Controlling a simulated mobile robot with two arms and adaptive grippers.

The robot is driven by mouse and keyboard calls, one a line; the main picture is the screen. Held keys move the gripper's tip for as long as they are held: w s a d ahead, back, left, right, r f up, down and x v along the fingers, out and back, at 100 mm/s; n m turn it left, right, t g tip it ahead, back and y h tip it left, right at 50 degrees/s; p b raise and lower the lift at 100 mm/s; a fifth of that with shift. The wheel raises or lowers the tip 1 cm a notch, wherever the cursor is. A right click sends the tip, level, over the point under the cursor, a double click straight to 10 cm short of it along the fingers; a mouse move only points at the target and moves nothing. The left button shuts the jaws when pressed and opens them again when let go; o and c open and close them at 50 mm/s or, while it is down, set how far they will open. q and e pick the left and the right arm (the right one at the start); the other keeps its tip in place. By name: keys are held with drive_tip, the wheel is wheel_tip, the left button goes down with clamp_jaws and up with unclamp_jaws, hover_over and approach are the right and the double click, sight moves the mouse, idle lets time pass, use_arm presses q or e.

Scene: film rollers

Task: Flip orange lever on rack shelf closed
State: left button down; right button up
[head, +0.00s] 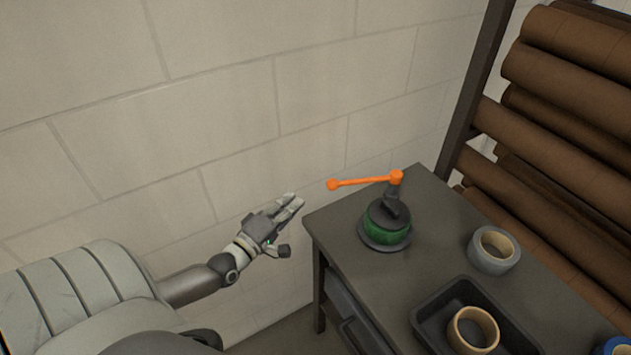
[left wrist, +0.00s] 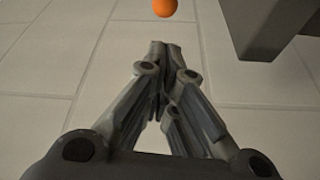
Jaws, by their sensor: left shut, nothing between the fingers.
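The orange lever (head: 362,181) sticks out to the left from the top of a green and dark device (head: 386,226) on the dark table-like shelf (head: 330,215). The lever lies roughly level, with a round knob at its free end. My left gripper (head: 297,203) is left of the shelf's corner, apart from the lever and lower left of the knob in the picture. It is shut and empty. In the left wrist view my gripper's fingertips (left wrist: 165,46) meet, and the lever's orange knob (left wrist: 164,7) shows just beyond them at the top edge. My right gripper is not in view.
A grey tape roll (head: 493,250) and a dark tray (head: 425,323) holding a tan roll (head: 473,328) stand on the shelf. Brown film rollers (head: 560,80) are stacked on the right behind a dark post (head: 478,85). A block wall (head: 230,90) runs behind.

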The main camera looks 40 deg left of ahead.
use_arm(q)
drive_tip(key=shift+r, duration=0.15)
drive_tip(key=w, duration=1)
drive_tip(key=shift+r+p, duration=0.25)
drive_tip(key=shift+p, duration=0.2)
drive_tip(key=shift+d, duration=0.1)
